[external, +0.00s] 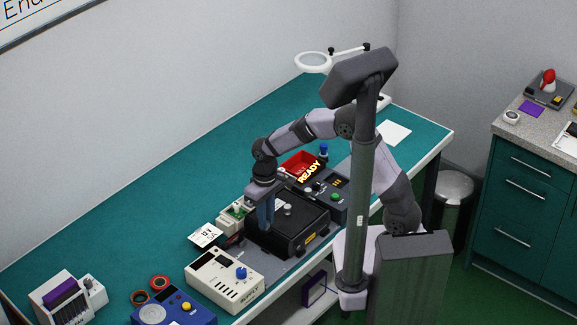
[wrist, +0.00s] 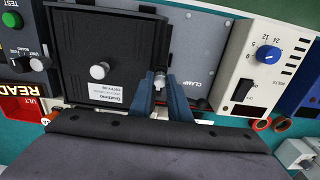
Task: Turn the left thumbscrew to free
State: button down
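A black unit (wrist: 128,40) with a pale knob (wrist: 98,70) on its top and a white label sits on a grey plate. A small metallic thumbscrew (wrist: 160,82) stands at the unit's edge, beside the CLAMP marking. My gripper (wrist: 160,78) has its two blue fingers either side of this screw, with narrow gaps showing; it looks open. In the external view my gripper (external: 265,218) points down at the left side of the black unit (external: 292,228). The screw is hidden there behind the fingers.
A cream power supply (external: 225,280) with a blue knob stands left of the unit. A dark control panel (external: 325,190) with a lit READY sign and a red bin (external: 300,162) stand to its right.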

jog(key=shift+m, duration=0.5)
jog(key=c, duration=1.7)
grip_release()
jog(key=shift+o, duration=0.2)
jog(key=shift+r+b, duration=0.8)
jog(key=shift+r, duration=2.9)
